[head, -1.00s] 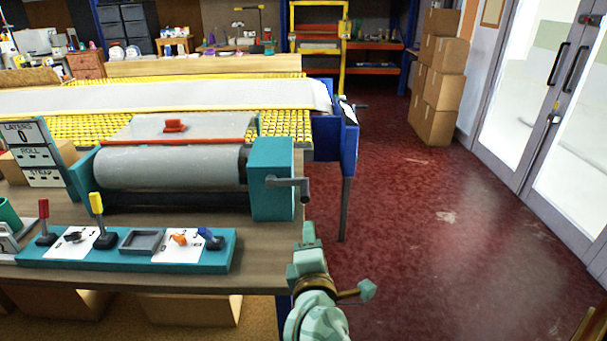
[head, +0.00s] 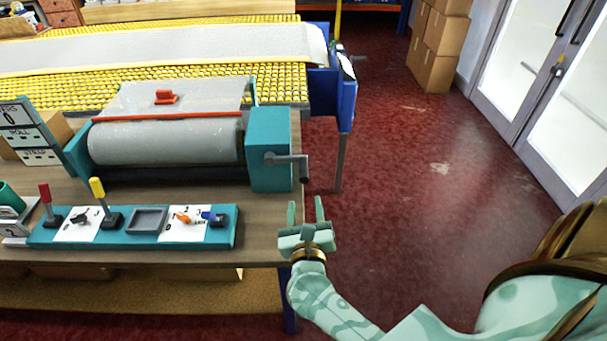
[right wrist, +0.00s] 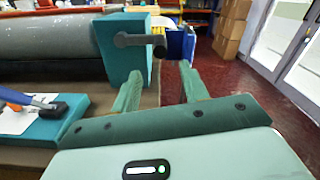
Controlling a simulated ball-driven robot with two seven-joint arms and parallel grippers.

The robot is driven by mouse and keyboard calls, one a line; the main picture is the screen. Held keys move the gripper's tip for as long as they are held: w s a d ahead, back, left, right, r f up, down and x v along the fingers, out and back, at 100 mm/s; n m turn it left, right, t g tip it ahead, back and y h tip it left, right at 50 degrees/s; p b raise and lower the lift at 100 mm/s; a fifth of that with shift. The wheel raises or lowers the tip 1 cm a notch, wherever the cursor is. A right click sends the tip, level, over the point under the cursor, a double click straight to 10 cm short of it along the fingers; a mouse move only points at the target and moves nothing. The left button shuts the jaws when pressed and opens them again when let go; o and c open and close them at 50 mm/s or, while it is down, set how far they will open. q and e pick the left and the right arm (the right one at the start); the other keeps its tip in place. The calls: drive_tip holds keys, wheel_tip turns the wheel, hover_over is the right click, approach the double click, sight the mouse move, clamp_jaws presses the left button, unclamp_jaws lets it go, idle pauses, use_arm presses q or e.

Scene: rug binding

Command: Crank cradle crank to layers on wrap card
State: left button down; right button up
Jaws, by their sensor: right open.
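The cradle's grey crank (head: 290,161) sticks out of the teal end block (head: 268,150), its handle pointing right. In the right wrist view the crank (right wrist: 138,40) is ahead, above the fingers. The cradle holds a grey film roll (head: 165,141). The wrap card (head: 30,130) stands upright at the left, with a LAYERS box that seems to read 0, and ROLL and STRAP rows below. My right gripper (head: 305,212) is open and empty, in front of the crank and just below it, at the bench's right edge. It also shows in the right wrist view (right wrist: 158,82). My left gripper is out of view.
A yellow roller conveyor (head: 180,87) with a blue end stands behind the cradle. Red floor (head: 410,180) is free at the right; boxes (head: 438,45) stand beyond.

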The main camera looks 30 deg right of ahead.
sight(304, 184)
drive_tip(key=x, duration=1)
drive_tip(key=shift+w+d, duration=0.15)
drive_tip(key=shift+w, duration=0.1)
drive_tip(key=shift+b, duration=0.35)
clamp_jaws()
